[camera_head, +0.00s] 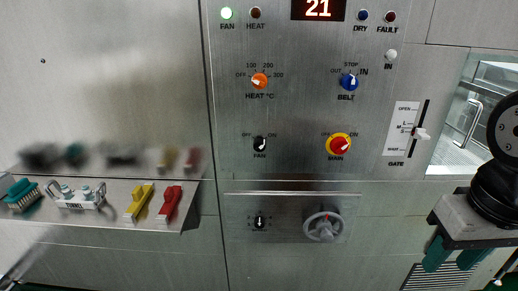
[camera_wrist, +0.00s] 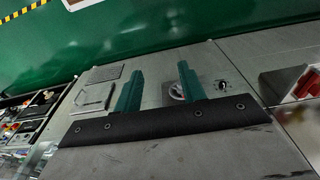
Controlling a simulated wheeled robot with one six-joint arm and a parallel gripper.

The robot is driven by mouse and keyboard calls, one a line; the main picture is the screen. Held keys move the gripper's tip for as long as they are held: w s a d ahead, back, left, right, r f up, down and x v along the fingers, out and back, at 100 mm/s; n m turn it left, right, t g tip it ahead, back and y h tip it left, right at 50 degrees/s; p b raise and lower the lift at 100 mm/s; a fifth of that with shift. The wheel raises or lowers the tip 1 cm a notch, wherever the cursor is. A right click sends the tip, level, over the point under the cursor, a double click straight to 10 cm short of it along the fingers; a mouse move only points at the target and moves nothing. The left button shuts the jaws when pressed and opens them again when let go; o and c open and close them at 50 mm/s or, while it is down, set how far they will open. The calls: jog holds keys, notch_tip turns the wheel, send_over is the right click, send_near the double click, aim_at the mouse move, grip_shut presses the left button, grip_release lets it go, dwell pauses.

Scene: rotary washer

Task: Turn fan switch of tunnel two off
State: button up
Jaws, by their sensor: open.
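The fan switch (camera_head: 260,144) is a small black knob with a white mark, between OFF and ON labels at the middle left of the steel panel. Its mark appears tilted toward the ON side. No tunnel number is readable. My gripper (camera_head: 452,257) is at the lower right in the head view, well right of and below the switch, touching nothing that I can see. Its teal fingers are apart and empty, also in the wrist view (camera_wrist: 160,68). I cannot make out the fan switch in the wrist view.
The red and yellow MAIN switch (camera_head: 339,146), orange HEAT knob (camera_head: 259,82) and blue BELT knob (camera_head: 349,82) are nearby. Below are a handwheel (camera_head: 324,227) and a small speed knob (camera_head: 260,222). A gate lever (camera_head: 421,134) protrudes at right. A tool shelf (camera_head: 100,212) juts out at left.

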jog(key=shift+o, duration=1)
jog(key=shift+a, duration=0.15)
jog(key=m+t+y, duration=0.2)
jog(key=m+t, duration=1.4)
jog(key=m, duration=0.7)
send_near(261, 149)
jog(key=w, duration=0.7)
jog(key=w+a, duration=0.1)
jog(key=w, duration=0.1)
jog(key=shift+w+f, duration=0.2)
jog(key=c, duration=1)
